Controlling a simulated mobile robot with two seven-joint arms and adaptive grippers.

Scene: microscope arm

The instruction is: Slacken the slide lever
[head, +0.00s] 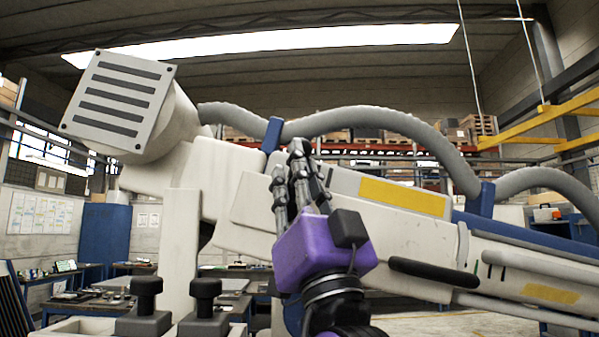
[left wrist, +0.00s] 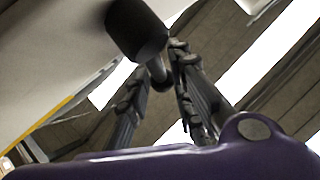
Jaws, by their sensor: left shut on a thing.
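The large pale microscope arm (head: 210,180) slants across the head view, with a grey slotted box end (head: 118,100) at upper left. My left gripper (head: 290,165), with a purple body, reaches up against the arm's side. In the left wrist view, its fingers (left wrist: 160,68) are closed around the thin metal stem of the slide lever, whose dark knob (left wrist: 138,28) shows just beyond the fingertips. In the head view the fingers hide most of the lever. My right gripper is not in view.
Two black knobs (head: 205,296) stand at lower left. A black handle (head: 435,272) sticks out right of my gripper. A grey hose (head: 385,118) runs above the arm through blue clamps (head: 272,134). Workbenches stand behind at the left.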

